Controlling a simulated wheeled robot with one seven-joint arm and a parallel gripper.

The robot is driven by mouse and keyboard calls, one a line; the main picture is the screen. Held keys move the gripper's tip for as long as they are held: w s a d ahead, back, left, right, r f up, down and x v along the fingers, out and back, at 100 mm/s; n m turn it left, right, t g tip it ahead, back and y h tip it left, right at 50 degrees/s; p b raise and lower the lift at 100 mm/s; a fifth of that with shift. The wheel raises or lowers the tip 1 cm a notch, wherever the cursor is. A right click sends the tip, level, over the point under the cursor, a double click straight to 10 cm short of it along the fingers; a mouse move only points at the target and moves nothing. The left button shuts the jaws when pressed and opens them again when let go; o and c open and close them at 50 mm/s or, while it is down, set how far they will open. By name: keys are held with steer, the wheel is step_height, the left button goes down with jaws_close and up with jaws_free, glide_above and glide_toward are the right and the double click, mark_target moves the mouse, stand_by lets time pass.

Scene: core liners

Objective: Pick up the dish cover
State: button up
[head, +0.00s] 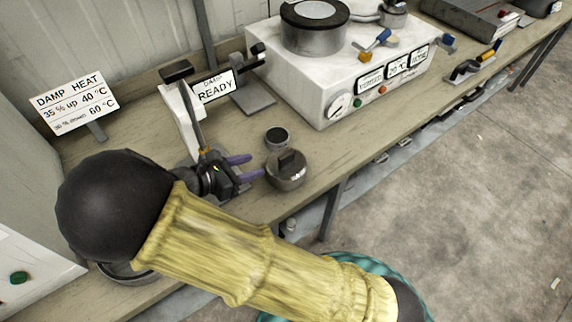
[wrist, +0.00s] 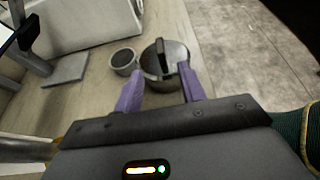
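The dish cover (head: 286,172) is a round grey metal lid with a dark block-shaped handle on top. It sits near the front edge of the bench and also shows in the wrist view (wrist: 178,58). My gripper (head: 244,167) is just to the left of it in the head view, with two purple fingers spread apart and pointing at the cover. In the wrist view the open fingers (wrist: 160,88) are in front of the cover, with nothing between them. I cannot tell whether a dish is under the cover.
A small grey cup (head: 277,139) with dark contents stands right behind the cover. A white machine (head: 345,65) with dials fills the bench behind. A "Ready" sign (head: 213,86) and a white stand (head: 182,120) are near my gripper. The bench's front edge is close.

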mark_target(284, 155)
steer(key=x, duration=0.7)
steer(key=shift+w+d+f, duration=0.1)
steer(key=shift+d, duration=0.1)
steer(key=p+x, duration=0.1)
steer(key=x, duration=0.4)
steer(key=shift+w, duration=0.1)
jaws_close()
